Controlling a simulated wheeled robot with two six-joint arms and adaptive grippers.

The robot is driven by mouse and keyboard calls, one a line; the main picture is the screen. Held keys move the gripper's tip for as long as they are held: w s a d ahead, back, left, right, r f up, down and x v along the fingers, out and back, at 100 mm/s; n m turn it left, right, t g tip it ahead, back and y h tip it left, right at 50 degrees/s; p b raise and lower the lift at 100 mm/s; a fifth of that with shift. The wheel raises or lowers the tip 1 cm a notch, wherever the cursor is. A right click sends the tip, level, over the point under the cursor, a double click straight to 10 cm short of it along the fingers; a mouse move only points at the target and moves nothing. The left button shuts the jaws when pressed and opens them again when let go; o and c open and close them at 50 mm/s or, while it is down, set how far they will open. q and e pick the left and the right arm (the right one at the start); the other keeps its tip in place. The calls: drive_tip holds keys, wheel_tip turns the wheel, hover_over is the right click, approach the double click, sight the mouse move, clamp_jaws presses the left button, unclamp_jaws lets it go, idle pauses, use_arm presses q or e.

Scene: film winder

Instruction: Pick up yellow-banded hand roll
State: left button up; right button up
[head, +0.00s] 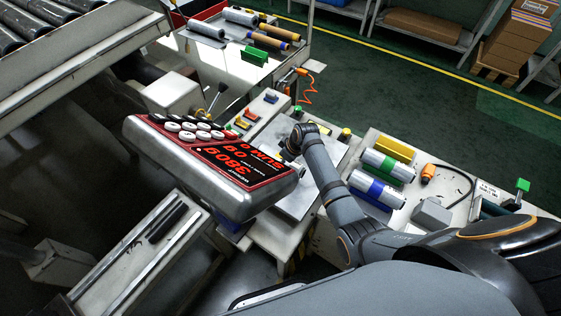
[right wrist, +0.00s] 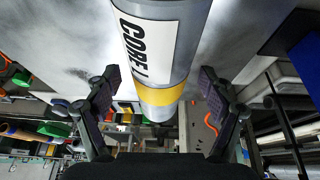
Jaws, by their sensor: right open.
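The yellow-banded hand roll (right wrist: 160,92) is a silver-white cylinder with a label reading "CORE" and a yellow band near its end. In the right wrist view it lies between the two spread fingers of my right gripper (right wrist: 160,84), which is open. I cannot tell whether a finger touches it. In the head view my right gripper (head: 287,152) is over the winder's metal plate (head: 300,205), beside the red-lettered display. A short piece of a grey cylinder shows there, mostly hidden, with no band visible. My left gripper is not in view.
The display box (head: 225,170) stands close left of my right gripper. A bench at the right holds a blue-banded roll (head: 376,191), a green-banded roll (head: 388,166) and a yellow block (head: 392,149). A cart (head: 215,60) behind carries several rolls and a green block (head: 254,55).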

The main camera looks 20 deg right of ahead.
drive_tip(key=c, duration=1.5)
drive_tip(key=shift+w+r, duration=0.1)
drive_tip(key=shift+r, duration=0.35)
drive_tip(key=shift+c, duration=0.2)
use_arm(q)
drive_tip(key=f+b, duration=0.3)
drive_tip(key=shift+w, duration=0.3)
use_arm(e)
drive_tip(key=w+d+r, duration=0.6)
drive_tip(key=w+r, duration=0.6)
drive_tip(key=shift+w+d, duration=0.15)
drive_tip(key=shift+d, duration=0.25)
